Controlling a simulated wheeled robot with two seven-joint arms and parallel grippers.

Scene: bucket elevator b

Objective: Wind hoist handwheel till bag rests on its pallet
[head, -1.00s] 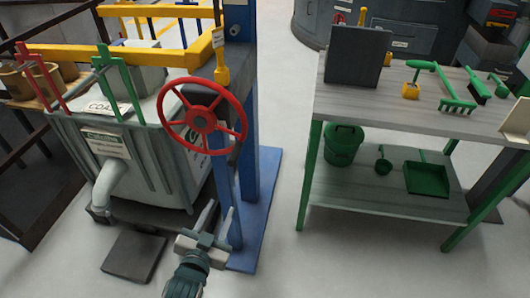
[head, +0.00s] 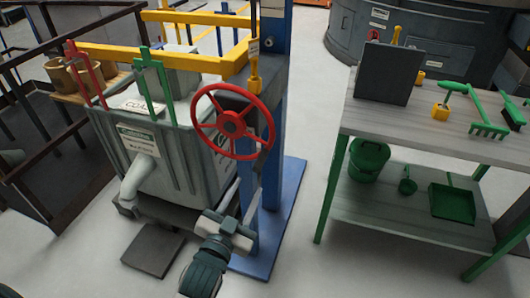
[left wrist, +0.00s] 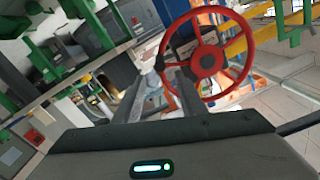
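The red handwheel (head: 231,124) is mounted on the blue hoist post (head: 271,150). It also shows in the left wrist view (left wrist: 208,61). A big grey bag (head: 183,165), labelled "COAL", is left of the post under the yellow frame (head: 150,58). A dark low base (head: 165,213), seemingly the pallet, is under the bag; whether they touch I cannot tell. My left gripper (head: 243,182) is just below the wheel. My right gripper is out of view.
A workbench (head: 410,131) with green legs stands at the right, with green tools on top and a green bucket (head: 368,160) on its shelf. A dark flat plate (head: 152,250) lies on the floor by the bag. Dark railings (head: 50,180) are at the left. Floor between post and bench is clear.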

